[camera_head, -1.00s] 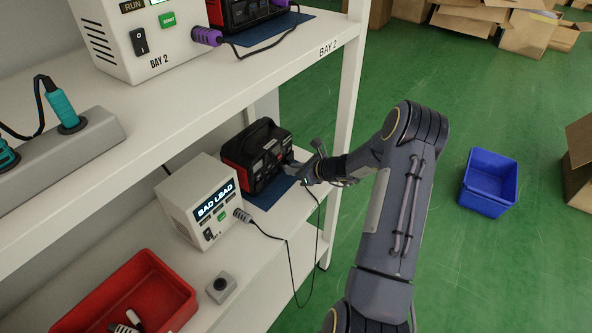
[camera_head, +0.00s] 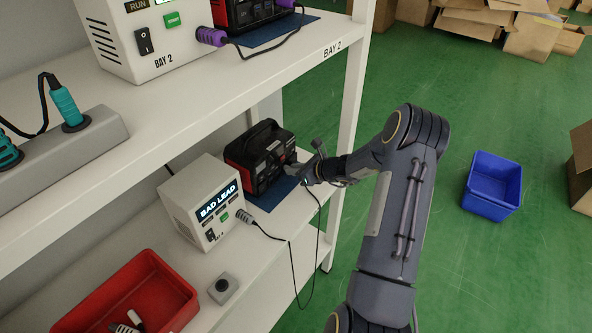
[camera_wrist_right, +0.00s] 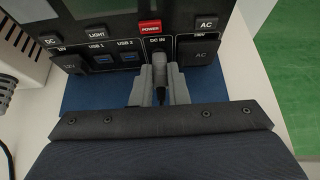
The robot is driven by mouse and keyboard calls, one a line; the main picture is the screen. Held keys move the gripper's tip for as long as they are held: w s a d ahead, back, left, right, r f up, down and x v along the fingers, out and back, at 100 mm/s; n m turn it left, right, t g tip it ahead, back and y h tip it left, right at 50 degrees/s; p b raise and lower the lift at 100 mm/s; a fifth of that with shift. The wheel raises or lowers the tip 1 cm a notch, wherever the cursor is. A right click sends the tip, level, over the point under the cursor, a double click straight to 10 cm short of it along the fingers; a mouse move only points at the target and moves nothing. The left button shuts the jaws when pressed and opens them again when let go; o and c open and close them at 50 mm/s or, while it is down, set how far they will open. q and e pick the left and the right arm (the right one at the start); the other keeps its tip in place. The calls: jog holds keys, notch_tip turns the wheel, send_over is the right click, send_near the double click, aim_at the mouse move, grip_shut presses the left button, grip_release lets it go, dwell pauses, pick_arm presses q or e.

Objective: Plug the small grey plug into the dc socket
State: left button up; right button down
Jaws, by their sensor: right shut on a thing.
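The black and red power station (camera_head: 262,158) sits on a blue mat (camera_head: 268,197) on the lower shelf. It also fills the top of the right wrist view (camera_wrist_right: 130,18). My right gripper (camera_head: 306,172) is at its front, shut on the small grey plug (camera_wrist_right: 160,72). In the right wrist view the plug is upright between the fingers (camera_wrist_right: 160,90), directly below the DC IN label. The plug and fingertips hide the dc socket, so I cannot tell how far in the plug is. A black cable hangs from the plug. My left gripper is not in view.
A white tester (camera_head: 205,203) reading "BAD LEAD" stands left of the power station, with a grey connector (camera_head: 243,216) in its front. A red bin (camera_head: 135,295) and a small grey button box (camera_head: 223,288) are nearer. A white shelf post (camera_head: 350,130) stands close behind my right arm.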

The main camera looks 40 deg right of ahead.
jog(key=shift+w, duration=0.1)
jog(key=c, duration=1.3)
grip_release()
jog(key=shift+c, duration=0.2)
jog(key=shift+d, duration=0.15)
jog(key=shift+s+d+r, duration=0.15)
jog(key=shift+s+r, duration=0.2)
jog(key=shift+s, duration=0.05)
jog(key=v, duration=0.6)
jog(key=shift+s+r, duration=0.1)
jog(key=shift+s, duration=0.25)
